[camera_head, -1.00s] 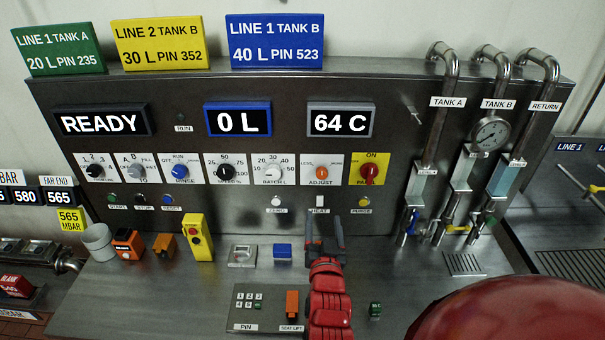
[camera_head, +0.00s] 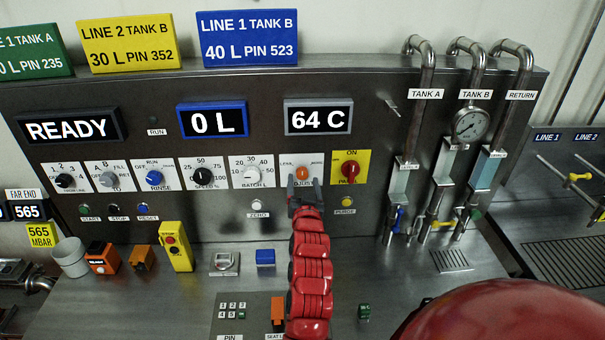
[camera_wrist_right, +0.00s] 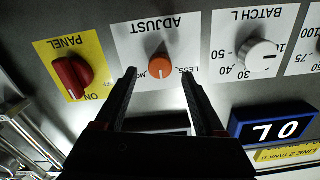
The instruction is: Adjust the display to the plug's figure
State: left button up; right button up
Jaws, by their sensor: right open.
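The orange ADJUST knob (camera_wrist_right: 161,64) shows in the right wrist view on a white plate. In the head view this knob (camera_head: 302,173) is partly hidden by my right gripper (camera_head: 303,181). My right gripper (camera_wrist_right: 159,75) is open, its fingertips on either side just short of the knob, with nothing between them. Whether they touch the panel I cannot tell. The lit displays on the panel read READY (camera_head: 68,128), 0 L (camera_head: 213,120) and 64 C (camera_head: 318,118). A yellow 565 MBAR tag (camera_head: 41,235) stands at the left, below a FAR END display (camera_head: 27,212) reading 565. I cannot make out a plug.
The red PANEL knob (camera_head: 349,170) on yellow and the white BATCH L knob (camera_head: 251,175) flank the ADJUST knob. A yellow button box (camera_head: 175,246) and a blue block (camera_head: 265,257) stand on the bench. Pipes with a gauge (camera_head: 471,124) rise at right.

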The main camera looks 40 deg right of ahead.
aim_at(302, 173)
jog(key=shift+x, duration=1)
jog(key=shift+w+d+p, duration=0.15)
jog(key=shift+w+p, duration=0.15)
jog(key=shift+p, duration=0.05)
grip_shut()
